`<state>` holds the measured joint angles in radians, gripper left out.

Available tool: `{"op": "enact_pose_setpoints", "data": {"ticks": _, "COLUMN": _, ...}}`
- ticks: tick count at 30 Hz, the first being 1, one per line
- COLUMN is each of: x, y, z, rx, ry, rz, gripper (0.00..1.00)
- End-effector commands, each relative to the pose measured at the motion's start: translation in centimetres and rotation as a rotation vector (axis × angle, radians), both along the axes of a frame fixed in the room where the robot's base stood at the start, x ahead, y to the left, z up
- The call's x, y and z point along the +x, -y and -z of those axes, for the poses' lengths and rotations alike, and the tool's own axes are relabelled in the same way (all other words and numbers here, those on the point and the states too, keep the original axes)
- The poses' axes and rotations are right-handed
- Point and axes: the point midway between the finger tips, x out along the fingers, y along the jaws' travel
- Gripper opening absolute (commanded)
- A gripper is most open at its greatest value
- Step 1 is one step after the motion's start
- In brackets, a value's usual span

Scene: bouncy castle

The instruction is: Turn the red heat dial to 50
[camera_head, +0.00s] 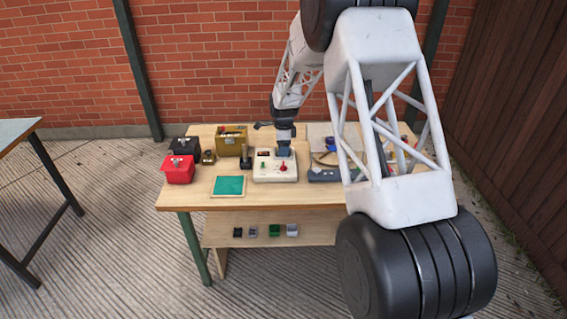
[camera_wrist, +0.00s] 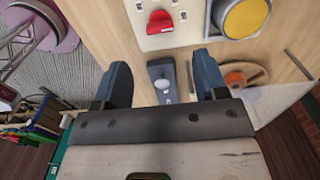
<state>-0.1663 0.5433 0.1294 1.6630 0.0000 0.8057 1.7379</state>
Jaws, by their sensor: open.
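The red heat dial (camera_head: 283,168) is on the front right of a cream control box (camera_head: 262,178) on the table. In the wrist view, the red dial (camera_wrist: 160,21) shows at the top on the pale panel, beyond my fingertips. My gripper (camera_head: 284,151) is over the back right of the box in the head view. In the wrist view, my gripper (camera_wrist: 161,62) has its two blue fingers apart, and neither touches the dial. The number that the dial points to is too small to read.
A green lever (camera_head: 263,165) sits left of the dial. A yellow round button (camera_wrist: 243,18) is beside the panel in the wrist view. A red box (camera_head: 179,170), a green mat (camera_head: 229,186) and an olive case (camera_head: 231,141) stand to the left. My arm hides much of the table's right side.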

Motion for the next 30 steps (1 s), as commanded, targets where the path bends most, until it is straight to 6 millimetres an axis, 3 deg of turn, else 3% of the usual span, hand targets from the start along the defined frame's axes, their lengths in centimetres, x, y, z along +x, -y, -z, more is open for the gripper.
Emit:
{"op": "enact_pose_setpoints", "data": {"ticks": 11, "x": 0.0, "y": 0.0, "z": 1.2, "rx": 0.000, "ry": -0.002, "rz": -0.001, "gripper": 0.66}}
{"op": "enact_pose_setpoints", "data": {"ticks": 24, "x": -0.1, "y": 0.0, "z": 6.1, "rx": 0.000, "ry": -0.002, "rz": -0.001, "gripper": 0.66}}
{"op": "enact_pose_setpoints", "data": {"ticks": 30, "x": 0.0, "y": 0.0, "z": 7.5, "rx": 0.000, "ry": -0.001, "rz": -0.001, "gripper": 0.66}}
